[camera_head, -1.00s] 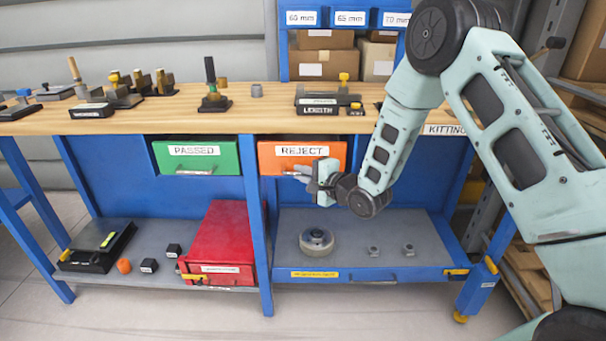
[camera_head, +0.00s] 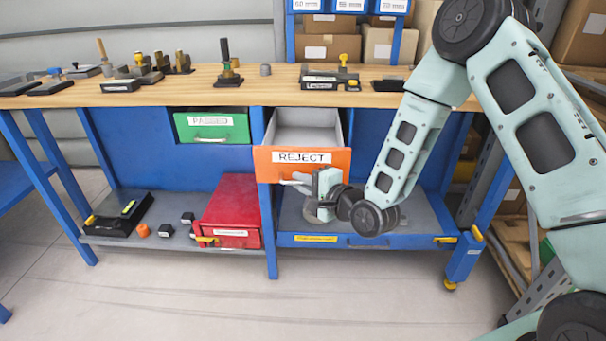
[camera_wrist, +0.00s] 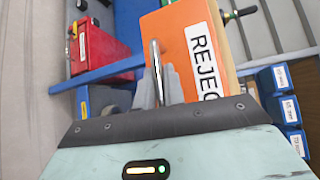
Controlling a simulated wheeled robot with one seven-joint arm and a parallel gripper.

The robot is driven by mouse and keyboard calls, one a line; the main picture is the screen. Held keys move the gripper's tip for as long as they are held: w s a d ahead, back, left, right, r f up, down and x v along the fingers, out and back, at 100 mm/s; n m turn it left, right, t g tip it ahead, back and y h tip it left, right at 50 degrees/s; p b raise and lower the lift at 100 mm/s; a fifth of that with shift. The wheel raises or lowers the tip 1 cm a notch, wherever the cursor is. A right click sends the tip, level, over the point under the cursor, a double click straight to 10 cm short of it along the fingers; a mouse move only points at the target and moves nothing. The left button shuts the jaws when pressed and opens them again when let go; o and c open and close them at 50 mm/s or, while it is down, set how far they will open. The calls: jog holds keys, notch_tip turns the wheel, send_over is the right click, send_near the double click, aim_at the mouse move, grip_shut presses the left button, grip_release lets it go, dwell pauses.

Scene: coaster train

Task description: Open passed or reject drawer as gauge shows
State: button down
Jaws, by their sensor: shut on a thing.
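The orange reject drawer (camera_head: 302,167) is pulled out from under the bench top, and its grey inside shows empty. My gripper (camera_head: 298,181) is at the drawer's front, shut on its handle. In the wrist view the metal handle (camera_wrist: 156,62) stands between my gripper's fingers (camera_wrist: 160,92), beside the orange front (camera_wrist: 180,40). The green passed drawer (camera_head: 212,127) is shut, to the left. A gauge with a dark upright handle (camera_head: 226,70) stands on the bench top, and a length fixture (camera_head: 330,77) stands to its right. I cannot make out a gauge reading.
The wooden bench top (camera_head: 190,92) carries several fixtures. On the lower shelf are a red box (camera_head: 232,207), a black case (camera_head: 120,214) and small blocks. A blue bench leg (camera_head: 267,215) stands left of my gripper. The floor in front is clear.

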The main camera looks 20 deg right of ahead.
jog(key=shift+s+a, duration=0.15)
jog(key=shift+s, duration=0.35)
jog(key=c, duration=1.8)
grip_release()
jog(key=shift+o, duration=0.2)
jog(key=p+v, duration=1.2)
jog(key=v, duration=0.5)
jog(key=shift+s, duration=0.15)
